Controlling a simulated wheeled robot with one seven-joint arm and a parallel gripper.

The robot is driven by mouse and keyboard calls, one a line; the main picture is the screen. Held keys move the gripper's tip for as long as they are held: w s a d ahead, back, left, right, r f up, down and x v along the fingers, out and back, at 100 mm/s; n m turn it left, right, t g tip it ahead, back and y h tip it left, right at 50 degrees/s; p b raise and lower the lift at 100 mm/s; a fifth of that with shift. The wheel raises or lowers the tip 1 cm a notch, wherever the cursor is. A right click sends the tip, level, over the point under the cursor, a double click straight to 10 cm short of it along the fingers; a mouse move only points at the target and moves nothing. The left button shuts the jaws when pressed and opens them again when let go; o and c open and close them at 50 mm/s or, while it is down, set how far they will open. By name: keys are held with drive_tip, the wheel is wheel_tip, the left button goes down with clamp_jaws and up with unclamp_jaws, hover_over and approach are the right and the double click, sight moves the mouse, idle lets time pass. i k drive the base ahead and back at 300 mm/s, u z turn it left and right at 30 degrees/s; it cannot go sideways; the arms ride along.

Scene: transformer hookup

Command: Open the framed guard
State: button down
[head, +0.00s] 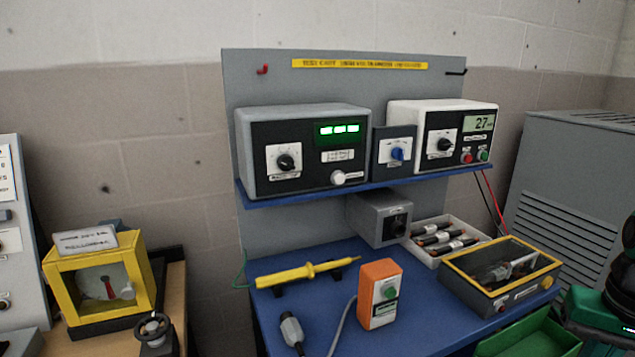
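Two yellow-framed clear covers show in the head view, and I cannot tell which one is the framed guard. A flat dark box with a yellow-framed clear lid (522,250) sits at the right of the blue bench. The lid looks closed, with some parts visible beneath it and a yellow knob at its front right. An upright yellow-framed box (68,290) with a clear front stands on the wooden table at left, a red pointer-like part inside. Its front looks closed. My gripper is not seen.
A green bin (530,335) is at front right. Instruments fill the shelf (310,197).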

sight(534, 255)
drive_tip(key=u, duration=0.6)
drive_tip(key=k, duration=0.95)
drive_tip(key=z, duration=0.65)
drive_tip(key=i, duration=1)
drive_tip(key=u, duration=0.05)
